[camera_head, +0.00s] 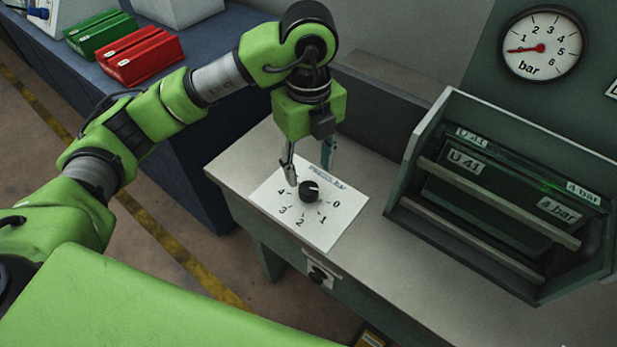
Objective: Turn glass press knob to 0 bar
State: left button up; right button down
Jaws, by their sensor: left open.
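The press knob (309,191) is small, round and black, with a light mark on its top. It sits on a white dial sheet (318,233) printed with 0 to 4 and a "PRESS BAR" heading. The picture is too small to read for certain which number its mark faces. The round pressure gauge (541,46) on the back wall has a red needle pointing left, near 1. My left gripper (308,172) points down just above and behind the knob. Its fingers are apart and nothing shows between them. My right gripper is not in view.
A dark green frame fixture (412,197) with "U 41" and "4 bar" labels stands right of the knob on the grey table (240,160). Red (141,55) and green (94,36) boxes lie on a blue bench at the upper left. The table left of the sheet is clear.

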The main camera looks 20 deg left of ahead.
aim_at(309, 188)
pick_arm(q)
notch_tip(309, 188, up, 6)
jog(key=shift+f, duration=0.1)
dwell(0.7)
